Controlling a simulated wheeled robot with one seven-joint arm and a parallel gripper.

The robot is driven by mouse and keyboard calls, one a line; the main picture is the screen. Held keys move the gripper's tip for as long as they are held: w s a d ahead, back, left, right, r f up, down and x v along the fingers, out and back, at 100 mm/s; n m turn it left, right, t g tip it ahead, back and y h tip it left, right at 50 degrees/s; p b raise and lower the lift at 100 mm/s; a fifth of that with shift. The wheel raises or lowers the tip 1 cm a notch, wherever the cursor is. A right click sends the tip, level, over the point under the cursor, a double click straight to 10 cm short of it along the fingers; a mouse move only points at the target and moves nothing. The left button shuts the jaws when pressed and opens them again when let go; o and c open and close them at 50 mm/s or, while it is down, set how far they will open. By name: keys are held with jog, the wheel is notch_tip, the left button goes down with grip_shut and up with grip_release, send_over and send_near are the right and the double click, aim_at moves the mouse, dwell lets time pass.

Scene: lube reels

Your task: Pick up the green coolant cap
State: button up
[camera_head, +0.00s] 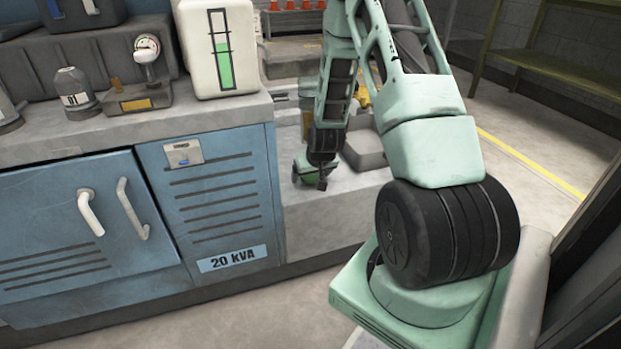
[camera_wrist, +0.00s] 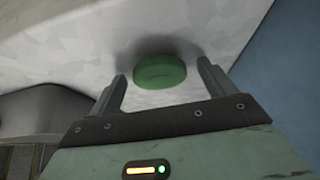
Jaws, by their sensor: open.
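The green coolant cap (camera_wrist: 160,72) is a round, dark green disc in the wrist view, seen against a pale grey surface. My gripper (camera_wrist: 161,84) is open, with one dark finger on each side of the cap. The cap shows between and slightly beyond the fingertips, with a visible gap on both sides. I cannot tell whether the fingers are at the cap's depth. In the head view my gripper (camera_head: 311,177) is low over the pale grey ledge to the right of the blue cabinet. I cannot pick the cap out clearly from the gripper there.
The blue cabinet (camera_head: 215,190) with white handles stands left of my gripper. On its top are a white container with a green level gauge (camera_head: 218,50), a pressure gauge (camera_head: 147,48) and a grey bottle (camera_head: 74,90). A grey block (camera_head: 365,150) sits right of my gripper.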

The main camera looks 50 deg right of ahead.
jog(key=c, duration=1.1)
jog(key=shift+r, duration=0.15)
